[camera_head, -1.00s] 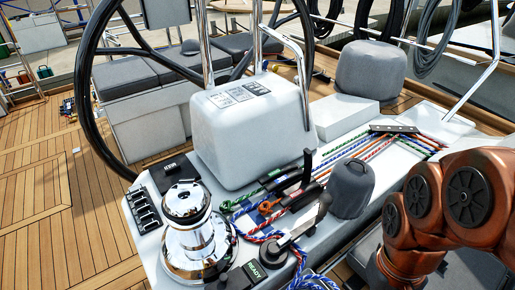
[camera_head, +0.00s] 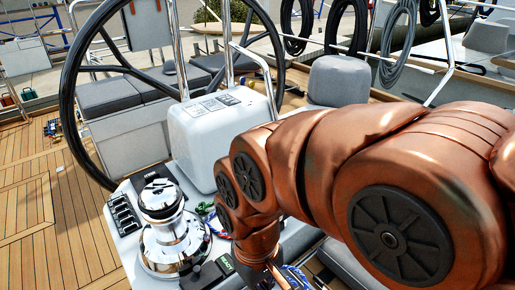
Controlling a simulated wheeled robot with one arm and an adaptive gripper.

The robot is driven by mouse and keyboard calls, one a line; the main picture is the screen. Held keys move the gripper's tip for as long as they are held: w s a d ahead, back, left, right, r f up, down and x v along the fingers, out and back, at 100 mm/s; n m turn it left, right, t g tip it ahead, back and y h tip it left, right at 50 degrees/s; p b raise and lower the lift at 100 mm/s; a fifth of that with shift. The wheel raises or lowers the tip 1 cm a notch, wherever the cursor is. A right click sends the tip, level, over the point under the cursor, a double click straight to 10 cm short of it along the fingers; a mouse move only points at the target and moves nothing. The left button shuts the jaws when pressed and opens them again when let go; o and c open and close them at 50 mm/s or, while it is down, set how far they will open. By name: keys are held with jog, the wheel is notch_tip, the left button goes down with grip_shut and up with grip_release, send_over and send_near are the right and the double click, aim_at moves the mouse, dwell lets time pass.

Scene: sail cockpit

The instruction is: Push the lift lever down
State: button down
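No lever can be made out clearly in the current view. A grey lever with a dark grip stood on the console beside the ropes a second ago. That spot is now behind my copper-coloured arm, so I cannot tell how the lever stands. A small dark box with a green-lit label (camera_head: 225,264) shows just left of the arm's lower end. The white console (camera_head: 128,232) carries these fittings. My gripper is not visible; the arm runs down toward the bottom edge and hides that area.
A chrome winch (camera_head: 162,225) stands left of my arm, with a row of black switches (camera_head: 123,213) beside it. A white pedestal box (camera_head: 215,135) and a large black steering wheel (camera_head: 66,90) are behind.

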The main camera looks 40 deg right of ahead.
dwell(0.4)
jog(key=w+d+r+m+p, duration=0.15)
jog(key=w+r, duration=0.25)
jog(key=w, duration=0.4)
jog(key=w+d+r+m+p, duration=0.1)
jog(key=w+d+r+m, duration=0.25)
jog(key=w, duration=0.45)
jog(key=w+d+r+m+p, duration=0.2)
jog(key=w+d, duration=0.3)
jog(key=w, duration=0.3)
jog(key=w+d+r+m+p, duration=0.2)
jog(key=w+d, duration=0.3)
jog(key=w, duration=0.4)
jog(key=w+d+f+m+t+p, duration=0.1)
jog(key=w+d+m, duration=0.1)
jog(key=w+d, duration=0.35)
jog(key=w+d+f+m+p, duration=0.1)
jog(key=w+d+m, duration=0.15)
jog(key=d, duration=0.55)
jog(key=w+d+f+m+p, duration=0.1)
jog(key=d+f+m+p, duration=0.2)
jog(key=d, duration=1.2)
jog(key=shift+f+m+t+y, duration=0.4)
jog(key=shift+f+m, duration=0.05)
jog(key=shift+f, duration=1.2)
